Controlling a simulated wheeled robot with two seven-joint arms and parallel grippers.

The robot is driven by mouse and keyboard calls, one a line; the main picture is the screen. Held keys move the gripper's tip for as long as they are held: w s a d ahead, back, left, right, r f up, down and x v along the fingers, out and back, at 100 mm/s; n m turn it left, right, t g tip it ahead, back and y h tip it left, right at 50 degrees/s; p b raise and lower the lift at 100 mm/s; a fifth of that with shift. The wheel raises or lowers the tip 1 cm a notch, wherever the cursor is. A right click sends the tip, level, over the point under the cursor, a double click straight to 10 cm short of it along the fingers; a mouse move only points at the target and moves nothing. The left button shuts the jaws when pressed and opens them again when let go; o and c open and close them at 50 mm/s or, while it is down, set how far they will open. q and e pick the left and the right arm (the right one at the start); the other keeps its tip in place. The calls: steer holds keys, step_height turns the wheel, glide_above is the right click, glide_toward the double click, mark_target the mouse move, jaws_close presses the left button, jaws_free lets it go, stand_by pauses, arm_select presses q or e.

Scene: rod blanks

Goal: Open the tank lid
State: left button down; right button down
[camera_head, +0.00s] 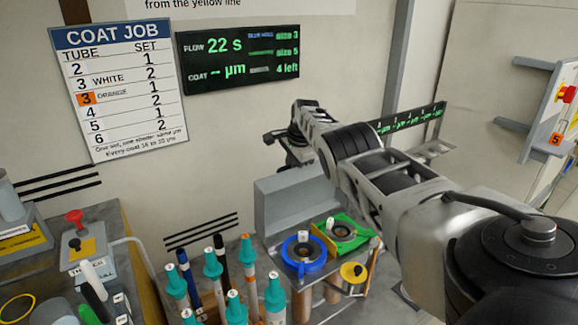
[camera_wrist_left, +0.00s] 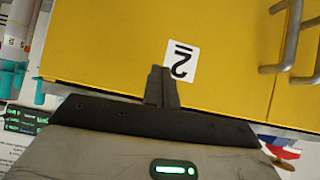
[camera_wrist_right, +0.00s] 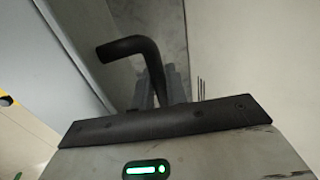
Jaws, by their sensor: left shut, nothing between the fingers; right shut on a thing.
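My right arm reaches across the head view from the right, and its gripper (camera_head: 284,143) is in front of the back wall, partly hidden by the wrist. In the right wrist view my right gripper (camera_wrist_right: 160,82) is shut on a black bent handle (camera_wrist_right: 135,47). The handle rises from the fingers and turns left. I cannot tell a tank or lid outline around it; a grey surface (camera_wrist_right: 190,20) lies behind. My left gripper (camera_wrist_left: 162,80) is shut and empty before a yellow cabinet front (camera_wrist_left: 110,40) in the left wrist view; it does not show in the head view.
Several teal-capped tubes (camera_head: 213,263) stand at the bottom centre. A blue ring holder (camera_head: 303,252) and a green holder (camera_head: 340,232) sit on a bench beneath my right arm. A grey panel (camera_head: 280,205) rises behind them. A red-knobbed device (camera_head: 75,217) stands at left.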

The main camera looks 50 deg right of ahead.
steer(key=shift+s, duration=0.15)
steer(key=c, duration=1.5)
jaws_free()
arm_select(q)
steer(key=shift+s, duration=0.2)
steer(key=shift+r, duration=0.1)
